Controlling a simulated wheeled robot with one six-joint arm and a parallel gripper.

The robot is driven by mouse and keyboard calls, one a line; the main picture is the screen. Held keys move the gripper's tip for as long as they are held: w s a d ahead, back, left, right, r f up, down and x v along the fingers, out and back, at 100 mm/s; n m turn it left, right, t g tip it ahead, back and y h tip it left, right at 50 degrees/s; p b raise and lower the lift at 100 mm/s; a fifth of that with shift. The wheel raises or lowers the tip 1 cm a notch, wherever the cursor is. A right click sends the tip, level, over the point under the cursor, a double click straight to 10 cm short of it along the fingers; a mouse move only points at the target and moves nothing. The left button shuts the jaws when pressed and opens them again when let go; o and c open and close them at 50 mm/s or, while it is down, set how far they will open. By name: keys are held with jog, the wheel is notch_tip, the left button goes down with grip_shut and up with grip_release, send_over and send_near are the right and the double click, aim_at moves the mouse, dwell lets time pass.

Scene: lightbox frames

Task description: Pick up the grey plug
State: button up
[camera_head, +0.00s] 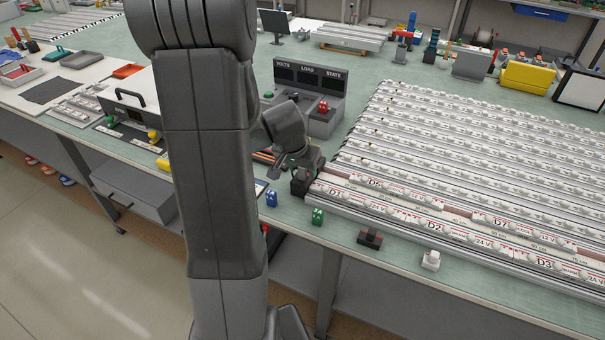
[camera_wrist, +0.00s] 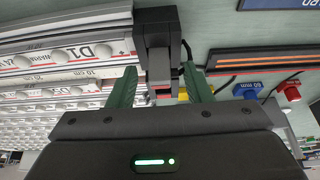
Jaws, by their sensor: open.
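My gripper (camera_head: 297,172) is low over the front left end of the light strips, fingers pointing down. In the wrist view its two green fingers (camera_wrist: 159,72) are apart. A dark grey block (camera_wrist: 156,30), which looks like a plug or connector, lies between and beyond them at the end of the D1 strip; contact cannot be told. It also shows in the head view (camera_head: 300,187), partly hidden by the gripper. Which is called grey is unclear.
A green plug (camera_head: 318,216) and a blue plug (camera_head: 271,198) stand along the front edge. The light strips (camera_head: 470,165) fill the right side. A meter box (camera_head: 308,95) stands behind my gripper. My arm hides part of the bench.

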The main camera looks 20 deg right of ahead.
jog(key=shift+w+d+f, duration=0.1)
jog(key=shift+d+f, duration=0.05)
jog(key=shift+f, duration=0.3)
grip_shut()
